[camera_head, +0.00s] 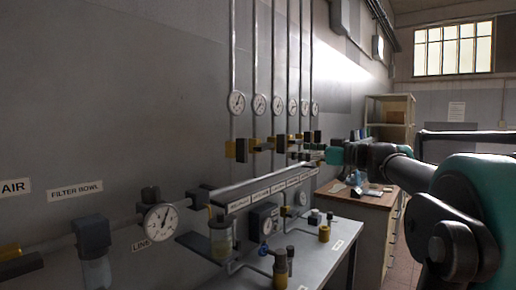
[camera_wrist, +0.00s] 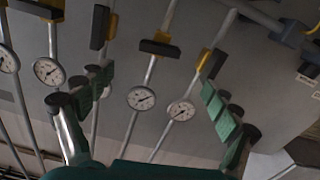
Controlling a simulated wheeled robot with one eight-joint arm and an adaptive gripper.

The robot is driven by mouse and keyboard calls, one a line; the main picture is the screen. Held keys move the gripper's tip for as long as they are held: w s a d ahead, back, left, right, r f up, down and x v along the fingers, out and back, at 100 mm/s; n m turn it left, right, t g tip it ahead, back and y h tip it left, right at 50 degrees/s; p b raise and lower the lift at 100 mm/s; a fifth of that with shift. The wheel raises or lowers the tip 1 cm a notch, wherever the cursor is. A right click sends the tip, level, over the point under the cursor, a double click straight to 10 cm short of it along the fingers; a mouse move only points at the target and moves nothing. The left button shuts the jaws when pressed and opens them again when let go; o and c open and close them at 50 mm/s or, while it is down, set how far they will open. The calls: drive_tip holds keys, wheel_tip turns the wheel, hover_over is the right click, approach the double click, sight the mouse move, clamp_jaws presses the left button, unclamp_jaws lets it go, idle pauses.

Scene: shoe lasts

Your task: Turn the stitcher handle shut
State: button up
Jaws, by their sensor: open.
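A row of valves with dark handles and yellow parts runs along the wall pipes, with one valve (camera_head: 236,149) nearest in the head view. The wrist view shows a dark handle (camera_wrist: 160,48) across its pipe, in the upper middle. Another dark handle (camera_wrist: 100,27) to its left lies roughly along its pipe. A further handle (camera_wrist: 213,63) is beside the right finger. The label strip (camera_head: 265,191) is too small to read, so I cannot tell which handle is the stitcher's. My gripper (camera_wrist: 158,103) is open, fingers spread and empty, near the far valves; it hides some of them in the head view.
Round gauges (camera_head: 236,102) sit on the vertical pipes above the valves. A bench (camera_head: 335,240) with fittings stands below, and a wooden-topped cabinet (camera_head: 376,199) lies beyond it. A line gauge (camera_head: 160,222) and filter bowl (camera_head: 96,270) are at lower left.

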sight(265, 147)
drive_tip(key=x, duration=1.7)
drive_tip(key=shift+a, duration=0.15)
